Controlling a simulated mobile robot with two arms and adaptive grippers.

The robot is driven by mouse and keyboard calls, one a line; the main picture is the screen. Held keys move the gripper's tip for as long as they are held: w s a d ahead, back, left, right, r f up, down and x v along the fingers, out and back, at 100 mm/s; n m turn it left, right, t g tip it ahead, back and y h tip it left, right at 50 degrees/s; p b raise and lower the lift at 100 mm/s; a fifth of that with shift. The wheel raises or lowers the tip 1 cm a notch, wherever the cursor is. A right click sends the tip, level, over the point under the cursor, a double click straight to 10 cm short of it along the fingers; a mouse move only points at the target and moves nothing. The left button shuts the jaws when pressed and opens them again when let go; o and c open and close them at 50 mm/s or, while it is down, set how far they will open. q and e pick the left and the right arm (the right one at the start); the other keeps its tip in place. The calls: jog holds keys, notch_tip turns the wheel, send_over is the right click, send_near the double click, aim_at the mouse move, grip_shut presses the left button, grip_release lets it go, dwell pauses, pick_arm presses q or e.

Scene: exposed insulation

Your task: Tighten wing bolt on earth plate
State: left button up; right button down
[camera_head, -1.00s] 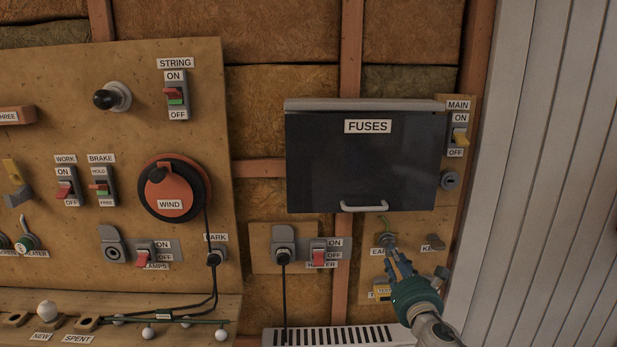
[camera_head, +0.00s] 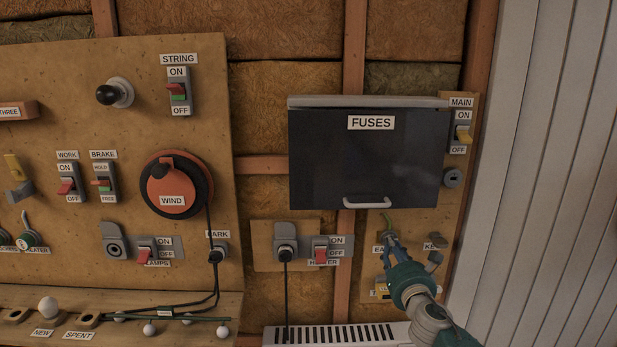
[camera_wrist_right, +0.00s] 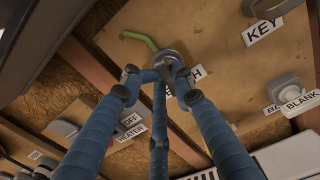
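The earth plate (camera_wrist_right: 173,58) is a small grey metal fitting on the wooden board, with a green wire (camera_wrist_right: 138,39) running into it. The wing bolt is mostly hidden behind my fingertips, so its angle cannot be told. My right gripper (camera_wrist_right: 160,76) has three blue fingers, their tips drawn together on the bolt at the plate. In the head view my right gripper (camera_head: 389,243) reaches up from the lower right to the plate, covering part of the EARTH label. The green wire (camera_head: 387,219) shows just above the fingertips. My left gripper is not in view.
The dark FUSES box (camera_head: 365,160) with its handle (camera_head: 366,203) overhangs just above. The HEATER switch (camera_head: 320,251) is left, and a white slatted heater (camera_head: 340,336) is below.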

jog(key=shift+d+f, duration=0.55)
jog(key=shift+d, duration=0.05)
dwell(0.3)
jog(key=m, duration=0.4)
jog(key=shift+d+r+m, duration=0.1)
jog(key=shift+d+m, duration=0.05)
jog(key=shift+m, duration=0.15)
jog(key=c, duration=1.4)
grip_release()
jog(key=shift+o, duration=0.5)
jog(key=shift+d, duration=0.15)
jog(key=shift+r, duration=0.15)
